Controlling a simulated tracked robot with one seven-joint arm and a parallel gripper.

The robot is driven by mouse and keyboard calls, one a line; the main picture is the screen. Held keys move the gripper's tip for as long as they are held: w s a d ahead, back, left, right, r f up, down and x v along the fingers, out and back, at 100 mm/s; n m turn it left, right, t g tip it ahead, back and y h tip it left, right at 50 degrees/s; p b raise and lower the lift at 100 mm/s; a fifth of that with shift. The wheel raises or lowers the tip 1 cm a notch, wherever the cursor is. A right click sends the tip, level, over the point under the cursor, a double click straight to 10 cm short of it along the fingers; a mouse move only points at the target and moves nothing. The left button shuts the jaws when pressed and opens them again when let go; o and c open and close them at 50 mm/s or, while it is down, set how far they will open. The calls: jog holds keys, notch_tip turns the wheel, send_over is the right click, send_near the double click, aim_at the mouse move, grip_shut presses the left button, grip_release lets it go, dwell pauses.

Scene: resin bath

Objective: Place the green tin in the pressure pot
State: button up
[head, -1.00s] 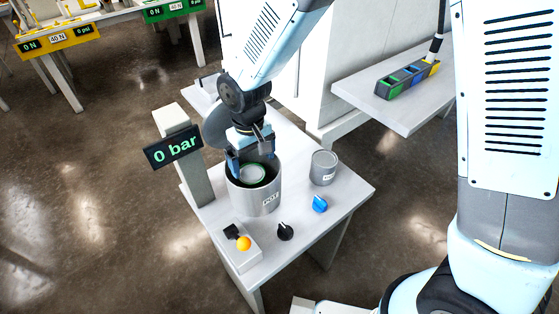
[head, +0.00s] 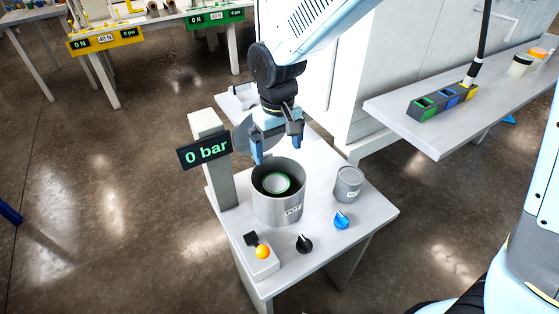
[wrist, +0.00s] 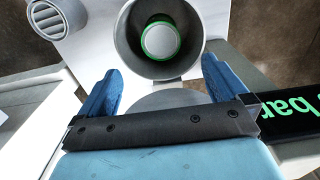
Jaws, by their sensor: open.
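The green tin (head: 276,183), with a pale top and a green rim, sits inside the grey pressure pot (head: 279,207) labelled POT. The wrist view shows the green tin (wrist: 160,41) within the open mouth of the pot (wrist: 124,40). My gripper (head: 278,153) is open and empty, above the back of the pot and apart from the tin. In the wrist view its blue fingers (wrist: 160,88) are spread wide with nothing between them. The tin's lower part is hidden by the pot wall.
A smaller grey labelled can (head: 348,185) stands right of the pot. A blue knob (head: 341,220), a black knob (head: 304,243) and an orange button (head: 262,252) are in front. A post with a "0 bar" display (head: 205,151) stands left. A bench with a colored-slot tray (head: 442,101) is at right.

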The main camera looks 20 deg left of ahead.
jog(key=shift+r, duration=3)
